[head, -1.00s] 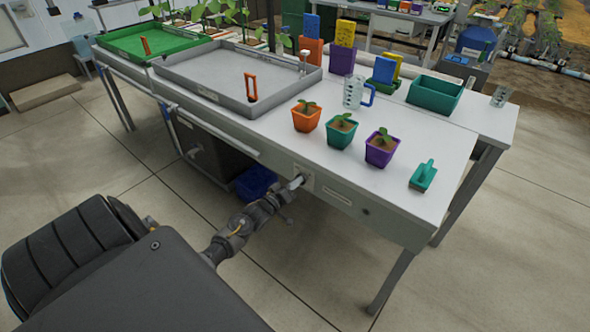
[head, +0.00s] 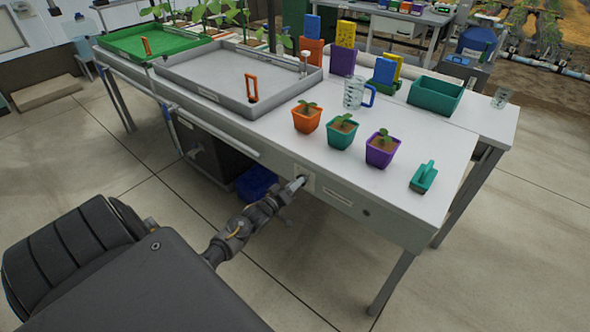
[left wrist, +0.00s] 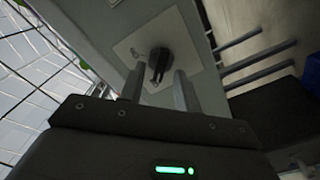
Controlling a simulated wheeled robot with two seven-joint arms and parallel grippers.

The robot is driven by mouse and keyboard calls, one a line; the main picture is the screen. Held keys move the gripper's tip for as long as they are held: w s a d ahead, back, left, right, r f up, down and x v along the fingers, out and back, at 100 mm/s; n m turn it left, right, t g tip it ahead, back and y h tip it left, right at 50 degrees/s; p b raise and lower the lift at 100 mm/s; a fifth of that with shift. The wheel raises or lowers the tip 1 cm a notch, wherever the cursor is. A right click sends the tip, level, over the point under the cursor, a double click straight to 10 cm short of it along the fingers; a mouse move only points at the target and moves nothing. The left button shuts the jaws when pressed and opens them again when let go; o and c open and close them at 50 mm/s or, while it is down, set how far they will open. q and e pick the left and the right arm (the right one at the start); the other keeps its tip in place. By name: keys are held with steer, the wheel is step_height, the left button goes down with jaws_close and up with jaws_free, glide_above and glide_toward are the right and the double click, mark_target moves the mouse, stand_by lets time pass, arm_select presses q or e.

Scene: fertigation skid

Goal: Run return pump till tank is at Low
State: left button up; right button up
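A dark rotary knob (left wrist: 159,60) sits on a pale square plate (left wrist: 128,50) on the bench's front face. Small marks beside the knob are too small to read. In the head view the plate shows partly behind my left gripper (head: 298,184). In the left wrist view my left gripper (left wrist: 159,82) is open, with its two fingers apart and the knob between and just beyond their tips. I cannot tell whether a finger touches it. A dark box-like tank (head: 218,158) stands under the bench; no level in it can be read. My right gripper is not in view.
On the bench (head: 300,160) stand a grey tray (head: 205,92), a green tray (head: 128,47), several potted seedlings (head: 306,120), a clear jug (head: 354,93) and a teal brush-like tool (head: 423,177). A blue bin (head: 256,183) is below. The floor in front is clear.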

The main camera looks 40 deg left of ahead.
arm_select(q)
steer(key=s, duration=1)
steer(key=shift+s, duration=0.1)
